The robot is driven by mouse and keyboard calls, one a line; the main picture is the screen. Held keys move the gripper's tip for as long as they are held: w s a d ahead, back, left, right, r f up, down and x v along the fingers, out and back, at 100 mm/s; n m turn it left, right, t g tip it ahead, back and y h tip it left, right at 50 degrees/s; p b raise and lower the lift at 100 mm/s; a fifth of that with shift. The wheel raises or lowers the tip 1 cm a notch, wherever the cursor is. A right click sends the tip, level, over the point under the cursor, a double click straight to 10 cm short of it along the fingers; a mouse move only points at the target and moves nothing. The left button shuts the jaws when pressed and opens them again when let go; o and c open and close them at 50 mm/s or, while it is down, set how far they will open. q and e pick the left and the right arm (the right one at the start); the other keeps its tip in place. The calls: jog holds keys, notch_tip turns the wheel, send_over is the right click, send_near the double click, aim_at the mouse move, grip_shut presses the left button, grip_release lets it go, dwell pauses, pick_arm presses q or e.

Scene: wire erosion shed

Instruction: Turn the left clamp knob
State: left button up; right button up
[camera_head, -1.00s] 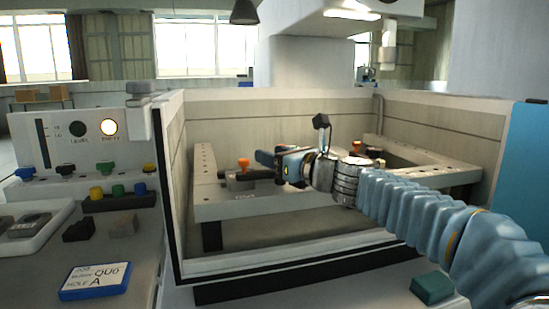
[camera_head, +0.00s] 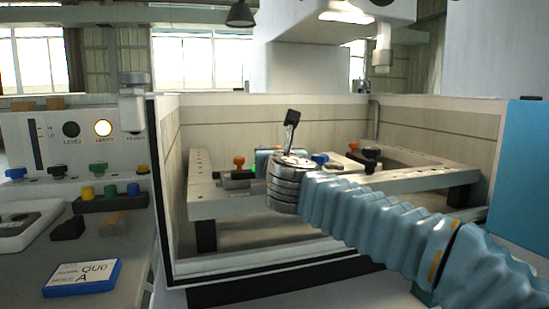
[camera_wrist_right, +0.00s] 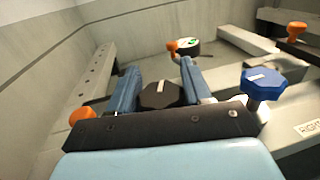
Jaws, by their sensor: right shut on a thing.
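My right gripper (camera_wrist_right: 162,90) reaches over the machine table. In the right wrist view its two blue fingers stand on either side of a black knob (camera_wrist_right: 160,95) with a pale mark on top, and are shut on it. This black knob lies left of a blue knob (camera_wrist_right: 262,84), which has a label reading "RIGHT" near it. In the head view my wrist hides the black knob and most of the fingers. The blue knob shows just right of my wrist there (camera_head: 320,158). My left gripper is not in view.
An orange knob (camera_head: 239,161) stands on the left of the fixture; more orange knobs (camera_wrist_right: 295,31) show in the wrist view. Tank walls (camera_head: 330,120) surround the table. A button panel (camera_head: 75,140) and a blue-edged card (camera_head: 82,278) are at left.

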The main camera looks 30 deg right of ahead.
dwell(0.4)
jog(key=o, duration=1)
jog(key=b+v, duration=0.1)
jog(key=v, duration=1.2)
jog(key=shift+s+a, duration=0.2)
jog(key=shift+s, duration=0.15)
